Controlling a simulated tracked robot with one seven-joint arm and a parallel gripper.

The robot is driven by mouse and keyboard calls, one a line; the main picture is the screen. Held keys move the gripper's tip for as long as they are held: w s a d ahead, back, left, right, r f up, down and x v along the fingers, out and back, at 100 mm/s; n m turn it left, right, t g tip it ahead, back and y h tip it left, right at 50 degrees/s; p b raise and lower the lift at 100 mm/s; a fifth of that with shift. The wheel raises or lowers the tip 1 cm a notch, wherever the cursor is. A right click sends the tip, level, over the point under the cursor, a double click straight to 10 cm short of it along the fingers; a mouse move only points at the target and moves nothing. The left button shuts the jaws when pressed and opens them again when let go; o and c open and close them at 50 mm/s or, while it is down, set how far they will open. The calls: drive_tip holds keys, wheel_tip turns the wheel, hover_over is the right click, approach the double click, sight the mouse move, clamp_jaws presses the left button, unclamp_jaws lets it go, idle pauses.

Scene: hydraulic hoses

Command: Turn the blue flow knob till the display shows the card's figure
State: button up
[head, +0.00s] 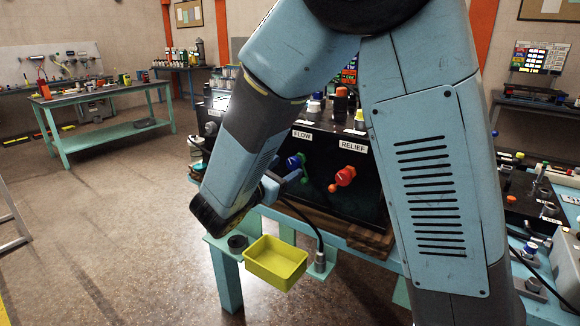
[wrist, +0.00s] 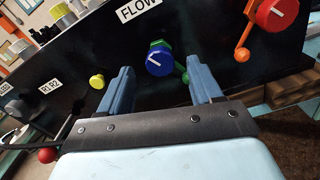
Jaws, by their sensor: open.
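The blue flow knob (wrist: 160,62) sits on the black panel under the FLOW label (wrist: 139,8). In the head view the blue knob (head: 293,161) is partly hidden beside my arm. My gripper (wrist: 162,84) is open, one finger on each side of the knob in the picture, with gaps to it. The fingertips appear just short of the knob; I cannot tell the exact distance. No display reading or card figure is legible.
A red relief knob (wrist: 277,14) with an orange lever (wrist: 242,52) is to the right. A green lever (wrist: 181,70) hangs close to the right finger. A yellow knob (wrist: 97,81) is left. A yellow tray (head: 276,262) sits below the panel.

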sight(293, 164)
drive_tip(key=shift+x, duration=1.4)
drive_tip(key=shift+c, duration=0.4)
drive_tip(key=c, duration=0.9)
drive_tip(key=shift+d, duration=0.15)
drive_tip(key=shift+c, duration=0.3)
